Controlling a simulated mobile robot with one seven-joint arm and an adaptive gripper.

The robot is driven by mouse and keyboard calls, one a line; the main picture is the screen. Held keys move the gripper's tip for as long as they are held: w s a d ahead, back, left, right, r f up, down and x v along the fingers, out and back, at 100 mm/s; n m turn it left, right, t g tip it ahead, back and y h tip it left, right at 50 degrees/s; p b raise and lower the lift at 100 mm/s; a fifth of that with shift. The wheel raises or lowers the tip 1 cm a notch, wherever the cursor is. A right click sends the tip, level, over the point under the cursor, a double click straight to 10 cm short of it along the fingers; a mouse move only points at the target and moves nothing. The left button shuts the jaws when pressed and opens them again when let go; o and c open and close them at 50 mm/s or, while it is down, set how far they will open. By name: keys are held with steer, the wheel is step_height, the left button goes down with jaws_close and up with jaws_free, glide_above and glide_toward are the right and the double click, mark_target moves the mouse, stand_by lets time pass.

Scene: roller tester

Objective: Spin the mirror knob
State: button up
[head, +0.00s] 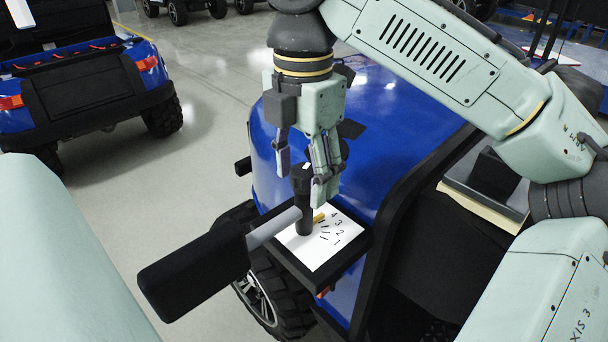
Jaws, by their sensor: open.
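The knob (304,205) is a black upright cylinder above a white dial card marked 1 to 4 (338,247). A yellow pointer (319,218) shows at its right side, near the dial marks. A grey rod joins the knob's side to a black mirror (195,270) at the lower left. My gripper (301,185) points down with its fingers apart, one on each side of the knob's top. Whether either finger touches the knob cannot be told from this view.
The card lies on a black shelf (318,284) at the side of a blue vehicle (385,140), above its wheel (258,300). Another blue vehicle (90,85) stands at the upper left. Grey floor (200,160) is clear between them.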

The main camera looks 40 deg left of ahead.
steer(key=m, duration=0.4)
steer(key=shift+m, duration=0.3)
steer(key=m, duration=0.8)
steer(key=shift+w+m, duration=0.1)
steer(key=shift+m, duration=0.2)
steer(key=m, duration=0.5)
jaws_close()
steer(key=shift+n, duration=1)
steer(key=shift+o, duration=1.2)
jaws_free()
